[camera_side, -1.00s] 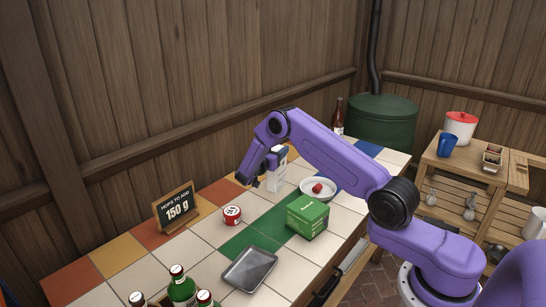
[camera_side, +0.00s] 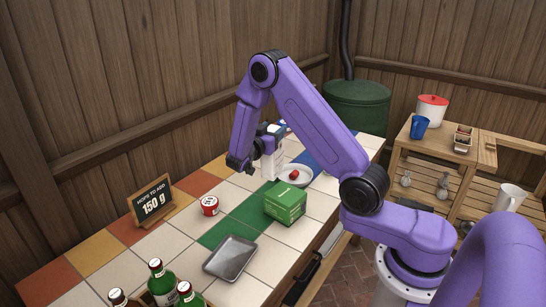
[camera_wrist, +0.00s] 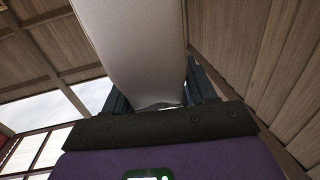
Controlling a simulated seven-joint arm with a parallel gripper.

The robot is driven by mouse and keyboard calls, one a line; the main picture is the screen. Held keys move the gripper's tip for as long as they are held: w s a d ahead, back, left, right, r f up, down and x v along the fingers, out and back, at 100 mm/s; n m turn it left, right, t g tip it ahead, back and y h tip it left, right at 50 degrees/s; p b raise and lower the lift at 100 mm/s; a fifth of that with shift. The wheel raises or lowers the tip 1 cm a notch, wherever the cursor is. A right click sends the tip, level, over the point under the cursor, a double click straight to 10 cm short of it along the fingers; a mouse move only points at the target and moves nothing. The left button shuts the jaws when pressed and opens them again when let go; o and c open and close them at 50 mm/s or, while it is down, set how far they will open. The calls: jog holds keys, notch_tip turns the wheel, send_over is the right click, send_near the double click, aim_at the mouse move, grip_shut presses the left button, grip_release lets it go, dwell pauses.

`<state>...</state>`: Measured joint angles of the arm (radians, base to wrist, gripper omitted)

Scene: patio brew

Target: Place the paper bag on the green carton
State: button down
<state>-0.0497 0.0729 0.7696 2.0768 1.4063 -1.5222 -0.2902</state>
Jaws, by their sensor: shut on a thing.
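The paper bag (camera_side: 273,165) is a tall white pack with dark print near its top, upright behind the plate in the side view. My gripper (camera_side: 264,148) is shut on it from the left. In the wrist view the pale bag (camera_wrist: 138,45) fills the middle, with the dark fingers on either side of its lower end. The green carton (camera_side: 286,203) lies on the tiled counter, in front of the bag and apart from it. Its top looks bare. I cannot tell how far the bag's base is above the counter.
A white plate (camera_side: 304,180) with a red item on it stands between bag and carton. Counter tiles around the carton are partly free.

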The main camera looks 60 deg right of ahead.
jog(key=s+r+m+g, duration=0.2)
jog(key=s+g, duration=0.1)
jog(key=s, duration=0.3)
notch_tip(320, 180, down, 6)
jog(key=shift+w+a+f, duration=0.2)
jog(key=shift+a+f, duration=0.05)
jog(key=shift+a, duration=0.1)
jog(key=shift+f, duration=0.15)
jog(key=shift+c, duration=1.8)
grip_release()
